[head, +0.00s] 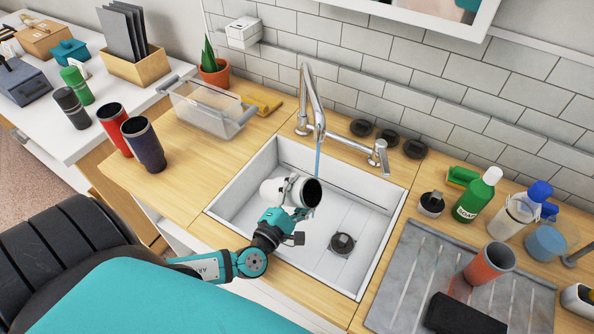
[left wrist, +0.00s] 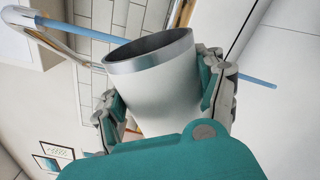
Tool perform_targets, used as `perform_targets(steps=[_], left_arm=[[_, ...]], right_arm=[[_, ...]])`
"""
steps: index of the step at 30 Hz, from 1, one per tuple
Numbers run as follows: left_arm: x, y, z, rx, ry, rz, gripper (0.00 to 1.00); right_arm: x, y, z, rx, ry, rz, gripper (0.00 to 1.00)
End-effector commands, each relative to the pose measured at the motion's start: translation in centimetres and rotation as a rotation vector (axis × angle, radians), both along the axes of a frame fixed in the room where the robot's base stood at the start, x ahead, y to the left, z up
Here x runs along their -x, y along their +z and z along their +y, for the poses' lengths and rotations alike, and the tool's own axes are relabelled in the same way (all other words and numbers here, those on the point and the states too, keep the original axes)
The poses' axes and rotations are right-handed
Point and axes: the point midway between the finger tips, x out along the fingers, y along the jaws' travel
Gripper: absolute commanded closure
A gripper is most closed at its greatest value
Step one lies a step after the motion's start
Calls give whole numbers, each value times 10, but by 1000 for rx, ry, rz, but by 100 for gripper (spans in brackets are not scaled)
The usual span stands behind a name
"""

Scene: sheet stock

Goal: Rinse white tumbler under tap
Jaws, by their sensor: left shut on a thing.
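The white tumbler (head: 289,191) lies tilted on its side over the sink, its dark open mouth with a steel rim toward the right. My left gripper (head: 292,207) is shut around its body; the left wrist view shows the tumbler (left wrist: 166,90) between both fingers. The chrome tap (head: 312,100) stands at the sink's back edge, with a thin blue stream of water (head: 317,160) below its spout. The stream comes down close to the tumbler's mouth; I cannot tell if it enters. The white sink (head: 305,250) is under the gripper. My right gripper is not in view.
A grey drying mat (head: 400,290) with an orange tumbler (head: 489,263) is at right. A green bottle (head: 477,194) stands behind it. Red (head: 114,129) and navy (head: 144,145) tumblers stand on the left counter.

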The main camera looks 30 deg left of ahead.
Motion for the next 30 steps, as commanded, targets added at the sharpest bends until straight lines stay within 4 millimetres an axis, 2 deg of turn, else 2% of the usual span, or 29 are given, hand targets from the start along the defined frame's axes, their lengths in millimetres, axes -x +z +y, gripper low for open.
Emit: perform_targets(steps=[8, 30], left_arm=[[2, 5, 0, -1, 0, -2, 88], [44, 48, -2, 0, 1, -1, 88]], right_arm=[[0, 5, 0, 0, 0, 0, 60], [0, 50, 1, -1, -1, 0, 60]])
